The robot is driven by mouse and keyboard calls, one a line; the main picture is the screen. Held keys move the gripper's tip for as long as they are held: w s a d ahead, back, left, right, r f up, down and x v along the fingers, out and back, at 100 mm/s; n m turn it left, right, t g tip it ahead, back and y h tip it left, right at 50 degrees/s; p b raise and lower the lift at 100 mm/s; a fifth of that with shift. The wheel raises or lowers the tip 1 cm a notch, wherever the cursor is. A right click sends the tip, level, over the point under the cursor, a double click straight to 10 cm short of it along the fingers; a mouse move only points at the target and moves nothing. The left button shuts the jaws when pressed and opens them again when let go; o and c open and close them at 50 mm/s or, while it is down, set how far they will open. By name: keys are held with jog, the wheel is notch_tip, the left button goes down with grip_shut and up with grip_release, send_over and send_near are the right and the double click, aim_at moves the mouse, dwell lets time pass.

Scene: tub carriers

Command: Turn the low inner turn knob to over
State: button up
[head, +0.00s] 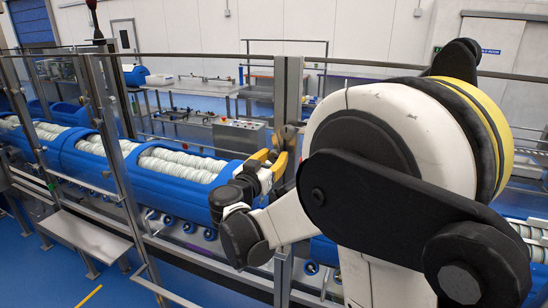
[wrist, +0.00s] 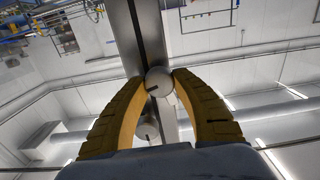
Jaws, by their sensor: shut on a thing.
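My gripper (wrist: 158,84) has its two yellow fingers closed around a pale round turn knob (wrist: 160,80) on a grey metal post (wrist: 126,32). A dark mark line shows on this knob's face. A second pale knob (wrist: 147,128) with a dark mark sits on the same post, between the fingers and nearer the palm in the picture, partly hidden. I cannot tell from the picture which one is the low inner knob. In the head view my gripper (head: 268,163) is at the post (head: 289,85), and its fingers hide the held knob.
Blue tub carriers (head: 92,155) with white rolled contents stand in a row behind the rail. Metal uprights (head: 108,140) and a top rail border the line. A grey control box (head: 238,135) stands behind. My arm covers much of the right side.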

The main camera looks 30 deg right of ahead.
jog(key=n+b, duration=0.1)
jog(key=n, duration=0.3)
jog(key=n+b, duration=0.1)
jog(key=n, duration=0.2)
jog(key=shift+w+n+b, duration=0.1)
jog(key=shift+n+b, duration=0.2)
jog(key=n, duration=0.3)
jog(key=shift+n+b, duration=0.3)
jog(key=shift+b, duration=0.1)
jog(key=shift+a+n+b, duration=0.1)
jog(key=shift+n+b, duration=0.2)
jog(key=shift+n, duration=1.6)
jog(key=o, duration=1.2)
jog(key=shift+f, duration=0.1)
